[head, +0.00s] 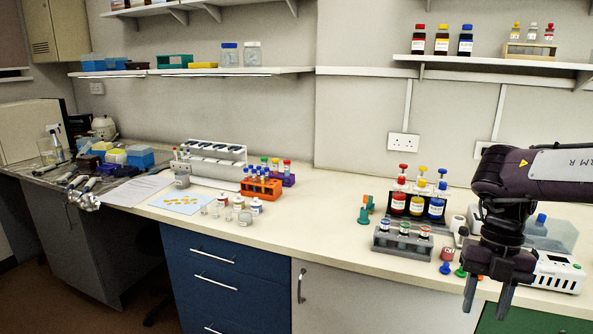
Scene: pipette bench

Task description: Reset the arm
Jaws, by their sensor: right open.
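My right gripper (487,293) hangs at the right side in the head view, fingers pointing down and spread apart. It is open, with nothing visible between its fingers. Its arm comes in from the right edge, above the bench. The gripper is in front of the bench's front edge and partly covers a white device (557,272) with a small display. My left gripper does not show.
The bench top (325,218) is clear in the middle. A rack with red, yellow and blue bottles (418,204) and a grey vial rack (402,243) stand left of the gripper. An orange tube rack (262,189) stands further left. A wall shelf (490,63) is above.

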